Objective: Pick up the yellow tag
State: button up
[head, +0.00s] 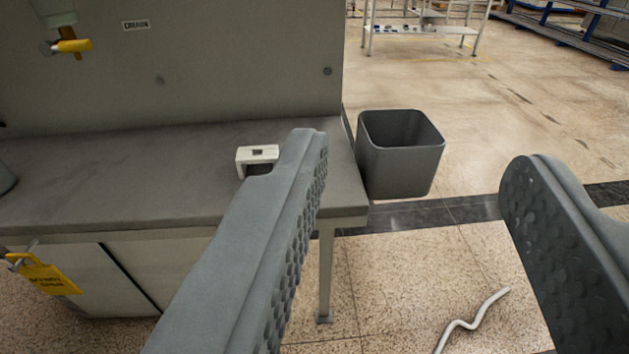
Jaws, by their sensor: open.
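The yellow tag (50,279) hangs at the lower left from a handle or hook on the front of a cabinet under the grey workbench (80,185). It has dark lettering that is hard to read, and it hangs tilted. My gripper (415,170) is open and empty, with its two grey textured fingers wide apart. The left finger crosses in front of the bench's right part. The right finger is over the floor at the right. The tag is well to the left of both fingers, and nothing touches it.
A white bracket-like block (257,153) sits on the bench, partly behind the left finger. A grey bin (400,150) stands on the floor beside the bench. A yellow-handled valve (72,46) is on the back panel. A white bent tube (473,322) lies on the floor. A shelf table (420,22) stands far back.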

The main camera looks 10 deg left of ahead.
aim_at(46, 278)
jog(key=u, duration=1.55)
